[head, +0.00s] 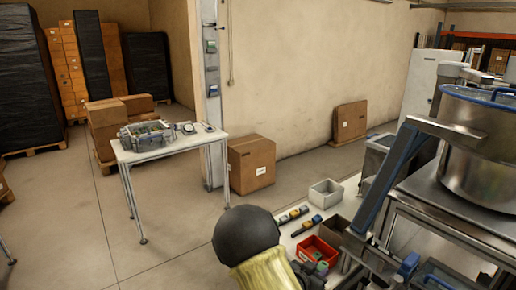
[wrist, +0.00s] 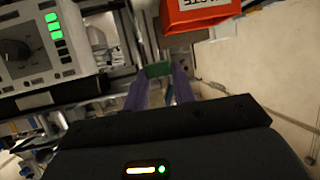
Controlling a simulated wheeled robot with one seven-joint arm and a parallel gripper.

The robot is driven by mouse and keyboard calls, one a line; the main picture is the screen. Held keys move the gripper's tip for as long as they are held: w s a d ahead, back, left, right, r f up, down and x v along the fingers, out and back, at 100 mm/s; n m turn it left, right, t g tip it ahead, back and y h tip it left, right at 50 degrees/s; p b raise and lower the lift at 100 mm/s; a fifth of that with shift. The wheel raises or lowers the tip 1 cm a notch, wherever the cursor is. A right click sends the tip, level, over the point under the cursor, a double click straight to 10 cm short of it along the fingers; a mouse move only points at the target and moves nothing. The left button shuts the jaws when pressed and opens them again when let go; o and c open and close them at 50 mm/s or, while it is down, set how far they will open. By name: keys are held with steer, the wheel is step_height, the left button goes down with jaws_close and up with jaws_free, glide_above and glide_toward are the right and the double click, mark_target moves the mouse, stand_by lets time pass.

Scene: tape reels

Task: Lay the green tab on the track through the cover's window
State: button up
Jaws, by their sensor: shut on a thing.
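In the wrist view my gripper (wrist: 160,76) has two purple fingers shut on the green tab (wrist: 158,70). The tab spans the gap between the fingertips. Metal rails and machine parts lie behind it, but I cannot make out the track or the cover's window. In the head view my arm comes up at the bottom middle, and I cannot clearly see the gripper or the held tab there.
A red bin (wrist: 196,14) is close beyond the fingers; a red bin (head: 309,246) also shows in the head view. A white control box (wrist: 38,42) with green keys is at left. A white bin (head: 326,193) stands behind. A white table (head: 190,147) is farther left.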

steer(key=shift+w+d+f+n+t+y, duration=0.3)
steer(key=shift+d+f+n+t+y, duration=0.2)
steer(key=shift+n+y, duration=0.1)
steer(key=s+a+f+n+t+y, duration=0.1)
steer(key=s+a+f+n+y, duration=0.1)
steer(key=f+n+y, duration=0.1)
steer(key=s+a+f+n+t+y, duration=0.1)
steer(key=f+n+y, duration=0.3)
steer(key=f, duration=0.4)
steer(key=shift+s+a+f+t+y, duration=0.15)
steer(key=shift+s+a+t+y, duration=0.25)
steer(key=shift+y, duration=0.1)
steer(key=s+f, duration=0.4)
steer(key=f, duration=0.1)
steer(key=shift+s+f, duration=0.15)
steer(key=shift+f, duration=0.05)
